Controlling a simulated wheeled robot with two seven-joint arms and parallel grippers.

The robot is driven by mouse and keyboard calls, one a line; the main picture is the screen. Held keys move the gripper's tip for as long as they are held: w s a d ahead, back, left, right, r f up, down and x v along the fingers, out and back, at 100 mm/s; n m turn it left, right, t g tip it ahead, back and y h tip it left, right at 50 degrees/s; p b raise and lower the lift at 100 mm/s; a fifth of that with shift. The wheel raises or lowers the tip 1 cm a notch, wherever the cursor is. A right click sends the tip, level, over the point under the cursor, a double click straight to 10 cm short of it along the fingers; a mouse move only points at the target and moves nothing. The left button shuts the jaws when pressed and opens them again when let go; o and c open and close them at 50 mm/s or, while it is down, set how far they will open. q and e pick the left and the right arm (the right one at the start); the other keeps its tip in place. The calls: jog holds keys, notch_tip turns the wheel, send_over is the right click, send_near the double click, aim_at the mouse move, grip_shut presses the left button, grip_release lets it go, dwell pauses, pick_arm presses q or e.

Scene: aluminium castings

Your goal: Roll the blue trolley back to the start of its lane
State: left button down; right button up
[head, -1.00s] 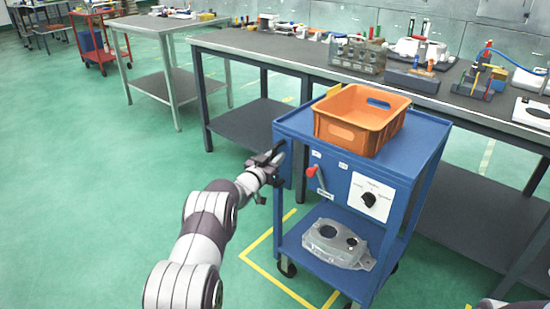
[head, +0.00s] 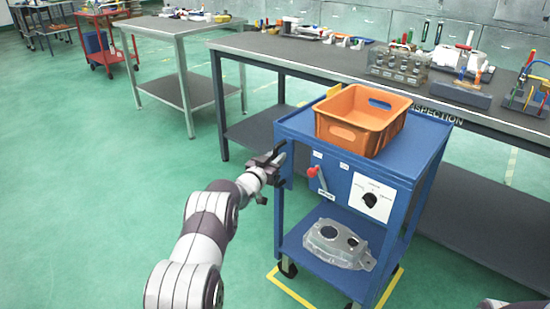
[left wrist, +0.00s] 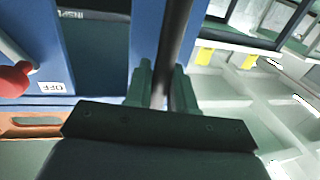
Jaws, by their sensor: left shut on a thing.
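The blue trolley (head: 432,135) stands upright in front of me in the head view, with an orange crate (head: 342,132) on its top and a grey metal casting (head: 338,243) on its lower shelf. My left gripper (head: 274,163) is at the trolley's left side. In the left wrist view my left gripper (left wrist: 163,85) is shut around a dark upright handle bar (left wrist: 176,40) beside the blue frame. A lever with a red knob (head: 312,172) and a white dial panel (head: 371,197) are on the trolley's near side. My right gripper is out of view.
A long grey workbench (head: 300,57) labelled INSPECTION runs behind the trolley, laden with fixtures and tools. A yellow floor outline (head: 290,291) shows around the wheels. Another table (head: 165,25) and a red cart (head: 108,55) stand farther back. Green floor at left is clear.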

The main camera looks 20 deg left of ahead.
pick_arm(q)
jog(key=shift+a+r, duration=0.1)
jog(key=shift+a, duration=0.15)
jog(key=c, duration=1.3)
grip_release()
jog(key=shift+o, duration=0.9)
jog(key=shift+a, duration=0.15)
jog(key=s+a+p, duration=0.1)
jog(key=s+p, duration=0.2)
jog(key=s, duration=0.9)
jog(key=shift+s+a, duration=0.25)
jog(key=shift+a, duration=0.1)
jog(key=shift+f, duration=0.2)
